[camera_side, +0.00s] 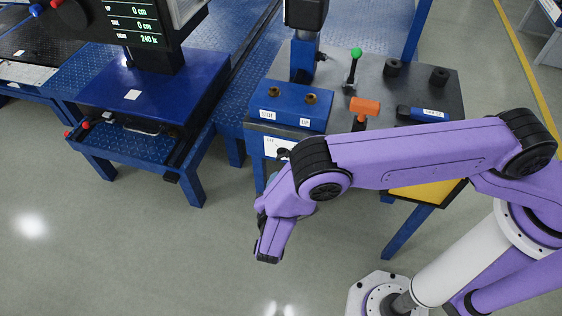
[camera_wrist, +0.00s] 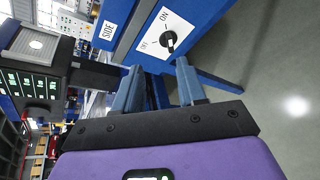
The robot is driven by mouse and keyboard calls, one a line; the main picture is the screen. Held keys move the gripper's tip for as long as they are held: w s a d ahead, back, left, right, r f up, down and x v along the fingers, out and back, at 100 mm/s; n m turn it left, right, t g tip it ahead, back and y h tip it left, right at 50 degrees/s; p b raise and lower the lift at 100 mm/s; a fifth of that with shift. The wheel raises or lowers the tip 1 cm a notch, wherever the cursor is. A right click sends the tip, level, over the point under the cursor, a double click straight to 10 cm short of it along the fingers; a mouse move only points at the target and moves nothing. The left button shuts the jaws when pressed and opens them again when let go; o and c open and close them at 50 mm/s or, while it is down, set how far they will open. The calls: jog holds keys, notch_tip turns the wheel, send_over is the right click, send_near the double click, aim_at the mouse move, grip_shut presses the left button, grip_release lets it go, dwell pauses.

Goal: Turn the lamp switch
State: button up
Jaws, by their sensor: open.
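The lamp switch (camera_wrist: 168,41) is a black knob on a white plate marked OFF and ON, on the side of a blue frame. Its plate (camera_side: 275,142) also shows in the side view, on the front of the blue table below the SIDE box. I cannot tell for sure which mark the knob points to. My gripper (camera_wrist: 158,70) is open, its two blue-grey fingers apart and pointing toward the switch. The knob appears just beyond the gap between the fingertips, not clearly touching either. In the side view my fingers are not clearly visible.
A blue box (camera_side: 290,106) with two brass knobs sits above the plate. An orange-headed hammer (camera_side: 364,107), a green-knobbed lever (camera_side: 355,62) and black cylinders (camera_side: 393,67) are on the tabletop. A display (camera_side: 134,24) stands left. Open floor (camera_side: 120,250) lies in front.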

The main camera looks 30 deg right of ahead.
notch_tip(320, 180, down, 5)
jog(key=s+n+t+y, duration=0.1)
jog(key=s+t, duration=0.1)
send_near(281, 160)
jog(key=shift+n, duration=0.3)
jog(key=x, duration=0.8)
jog(key=shift+w+d, duration=0.15)
jog(key=shift+w, duration=0.15)
grip_shut()
